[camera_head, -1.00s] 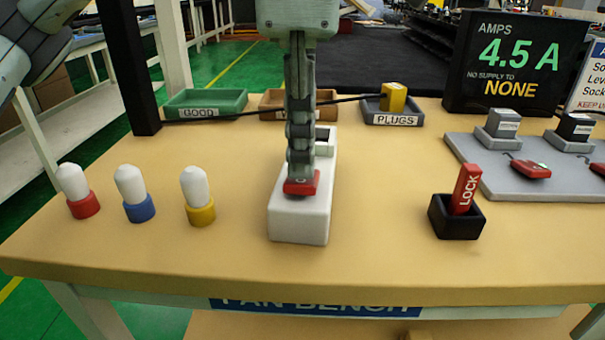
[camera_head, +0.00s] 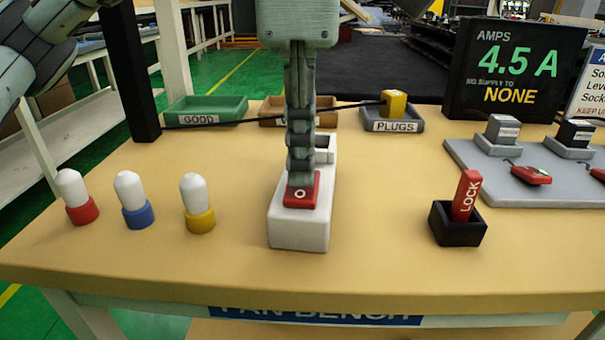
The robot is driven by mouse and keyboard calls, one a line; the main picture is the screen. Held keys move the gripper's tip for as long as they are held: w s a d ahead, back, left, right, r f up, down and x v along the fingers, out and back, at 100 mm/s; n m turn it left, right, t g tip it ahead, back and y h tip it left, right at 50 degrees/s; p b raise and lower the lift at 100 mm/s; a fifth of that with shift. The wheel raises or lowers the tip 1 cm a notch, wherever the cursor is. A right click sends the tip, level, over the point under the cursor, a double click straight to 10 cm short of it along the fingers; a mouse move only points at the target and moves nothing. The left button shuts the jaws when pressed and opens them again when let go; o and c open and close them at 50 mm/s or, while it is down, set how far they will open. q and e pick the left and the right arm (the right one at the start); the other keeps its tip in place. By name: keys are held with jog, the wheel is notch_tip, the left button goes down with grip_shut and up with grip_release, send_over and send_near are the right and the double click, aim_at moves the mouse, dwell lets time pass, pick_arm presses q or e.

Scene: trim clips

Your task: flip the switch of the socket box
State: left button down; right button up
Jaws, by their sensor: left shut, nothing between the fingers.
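The white socket box (camera_head: 300,234) stands on the bench at the middle. Its red switch (camera_head: 301,196), marked O, is on the near part of its top. My left gripper (camera_head: 301,178) points down over the box, shut and empty, with its tips at the far part of the switch. I cannot tell whether the tips touch it. The gripper hides the middle of the box; part of the socket shows behind it. My right gripper does not show.
Red, blue and yellow white-topped pegs (camera_head: 134,196) stand at left. A black holder (camera_head: 459,226) with a red LOCK piece (camera_head: 466,194) stands at right. Behind are a green GOOD tray (camera_head: 205,107), a PLUGS tray (camera_head: 393,125) with a yellow plug (camera_head: 394,102), and an amps display (camera_head: 513,65).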

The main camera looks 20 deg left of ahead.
aim_at(301, 190)
pick_arm(q)
jog(key=shift+r+p, duration=2.1)
jog(key=shift+r, duration=1)
